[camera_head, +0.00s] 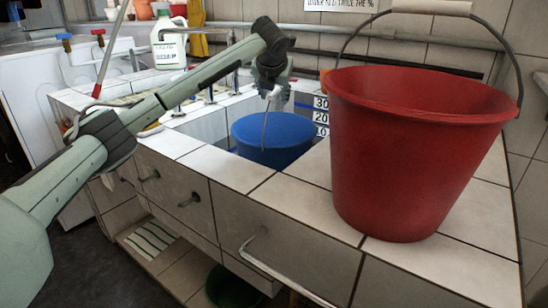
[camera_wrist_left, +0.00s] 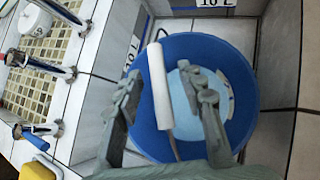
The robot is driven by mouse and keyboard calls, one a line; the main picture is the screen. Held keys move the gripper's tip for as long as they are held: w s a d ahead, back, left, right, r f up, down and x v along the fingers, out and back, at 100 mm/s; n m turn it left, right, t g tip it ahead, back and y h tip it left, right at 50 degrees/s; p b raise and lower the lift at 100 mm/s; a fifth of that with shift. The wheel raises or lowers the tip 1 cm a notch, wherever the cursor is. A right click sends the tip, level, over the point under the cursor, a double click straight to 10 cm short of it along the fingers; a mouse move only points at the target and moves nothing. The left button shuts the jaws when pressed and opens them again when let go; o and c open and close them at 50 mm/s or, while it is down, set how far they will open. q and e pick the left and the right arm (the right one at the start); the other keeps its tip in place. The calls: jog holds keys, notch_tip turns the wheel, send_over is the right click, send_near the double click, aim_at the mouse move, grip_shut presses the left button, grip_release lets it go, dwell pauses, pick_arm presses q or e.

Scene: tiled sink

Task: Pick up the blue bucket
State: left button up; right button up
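The blue bucket (camera_head: 272,148) stands in the tiled sink basin, left of the large red bucket. In the left wrist view the blue bucket (camera_wrist_left: 238,75) is seen from above, with its round opening behind my fingers. Its handle has a white cylindrical grip (camera_wrist_left: 159,85). My left gripper (camera_head: 272,92) is above the bucket in the head view. In the left wrist view my left gripper (camera_wrist_left: 163,78) has its fingers spread, with the white grip between them and a gap on the right side. Whether a finger touches the grip cannot be told. My right gripper is not in view.
A large red bucket (camera_head: 410,150) with a raised handle stands on the tiled counter (camera_head: 270,205) at right. Taps (camera_head: 210,95) line the back-left edge of the basin. A white bottle (camera_head: 168,42) stands behind. A green bucket (camera_head: 232,287) is below the counter.

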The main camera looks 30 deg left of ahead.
pick_arm(q)
grip_shut()
